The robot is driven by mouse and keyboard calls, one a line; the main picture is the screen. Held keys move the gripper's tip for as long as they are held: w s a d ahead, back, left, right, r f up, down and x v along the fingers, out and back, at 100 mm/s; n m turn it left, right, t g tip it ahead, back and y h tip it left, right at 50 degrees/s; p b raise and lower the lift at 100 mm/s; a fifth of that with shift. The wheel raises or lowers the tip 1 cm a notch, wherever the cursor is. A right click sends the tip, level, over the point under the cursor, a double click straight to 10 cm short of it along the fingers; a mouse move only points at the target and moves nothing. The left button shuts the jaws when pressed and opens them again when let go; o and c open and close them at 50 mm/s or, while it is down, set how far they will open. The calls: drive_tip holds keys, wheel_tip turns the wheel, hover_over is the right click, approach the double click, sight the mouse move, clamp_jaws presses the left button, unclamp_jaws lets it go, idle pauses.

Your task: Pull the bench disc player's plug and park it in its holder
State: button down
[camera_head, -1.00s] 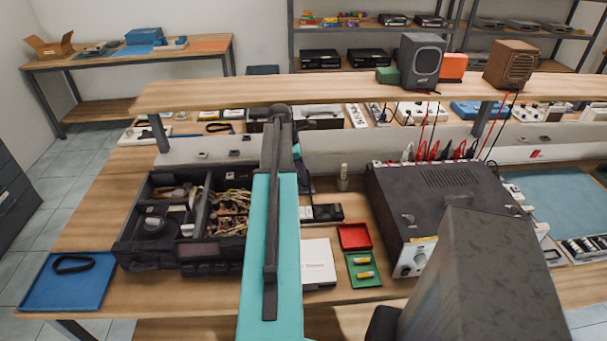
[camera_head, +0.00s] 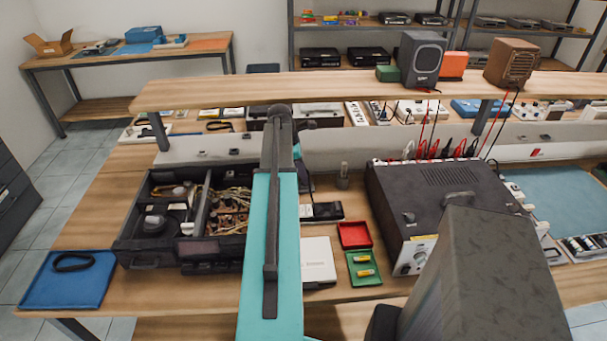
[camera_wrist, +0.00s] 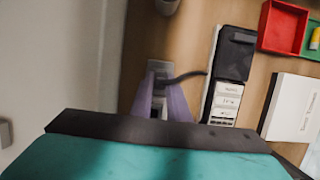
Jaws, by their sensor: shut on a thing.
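In the wrist view, my gripper (camera_wrist: 162,80) has its two purple fingers closed around a small grey plug (camera_wrist: 158,69). A black cable runs from it to the right. I cannot tell whether the plug touches anything beneath it. The disc player (camera_head: 185,222) is the open black case at the left of the bench in the head view, with parts and wiring showing inside. In the head view my arm hides the gripper and plug. I cannot make out the plug's holder with certainty.
A black box with white labels (camera_wrist: 229,95) lies right of my fingers. A grey upright cylinder (camera_head: 342,177) stands nearby. A white box (camera_head: 318,262), red tray (camera_head: 354,236) and green tray (camera_head: 364,268) lie in front. A large black instrument (camera_head: 440,205) stands right; a shelf (camera_head: 350,91) spans above.

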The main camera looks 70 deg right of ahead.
drive_tip(key=c, duration=1.6)
unclamp_jaws()
drive_tip(key=shift+r, duration=0.2)
drive_tip(key=shift+b+v, duration=0.9)
drive_tip(key=shift+v, duration=2.7)
